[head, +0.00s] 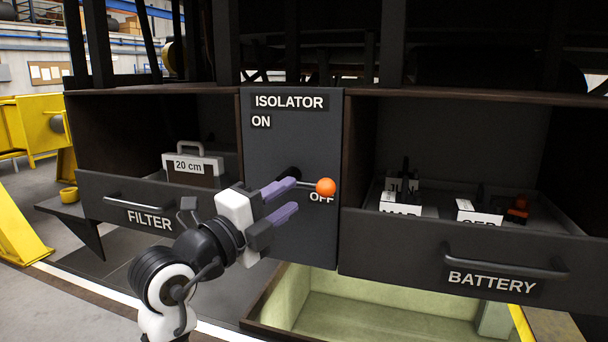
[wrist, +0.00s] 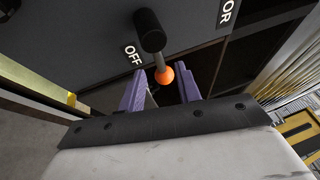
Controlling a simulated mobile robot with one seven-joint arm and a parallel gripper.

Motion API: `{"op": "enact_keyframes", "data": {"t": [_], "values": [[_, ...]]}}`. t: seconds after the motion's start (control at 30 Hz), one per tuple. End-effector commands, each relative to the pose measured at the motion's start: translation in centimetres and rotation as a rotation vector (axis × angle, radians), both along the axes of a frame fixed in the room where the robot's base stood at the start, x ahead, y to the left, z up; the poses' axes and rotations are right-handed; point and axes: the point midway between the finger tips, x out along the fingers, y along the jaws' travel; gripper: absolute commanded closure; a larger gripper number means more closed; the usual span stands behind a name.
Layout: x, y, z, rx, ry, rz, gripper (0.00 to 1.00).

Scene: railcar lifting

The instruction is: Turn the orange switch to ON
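The orange switch knob (head: 326,187) sits at the end of a lever on the dark isolator panel (head: 290,225). The lever points right, toward the OFF label (head: 321,198); the ON label (head: 261,121) is higher up at the panel's left. My gripper (head: 285,200) is in front of the panel, with its purple fingers apart. In the wrist view the orange knob (wrist: 164,76) shows between and just beyond the open fingertips (wrist: 162,90), with a dark pivot post (wrist: 149,30) behind it. I cannot tell whether a finger touches the knob.
An open FILTER drawer (head: 120,205) is left of the panel, holding a case labelled 20 cm (head: 193,167). An open BATTERY drawer (head: 400,238) sticks out at the right with labelled items inside. A pale green open bin (head: 350,315) lies below the panel. Yellow equipment (head: 30,125) stands far left.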

Motion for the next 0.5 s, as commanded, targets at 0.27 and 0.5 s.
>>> {"op": "enact_keyframes", "data": {"t": [0.27,0.5], "values": [[3.4,-2.9,1.0,-0.002,0.002,-0.002,0.66],[4.2,-3.6,1.0,0.0,0.0,0.001,0.66]]}}
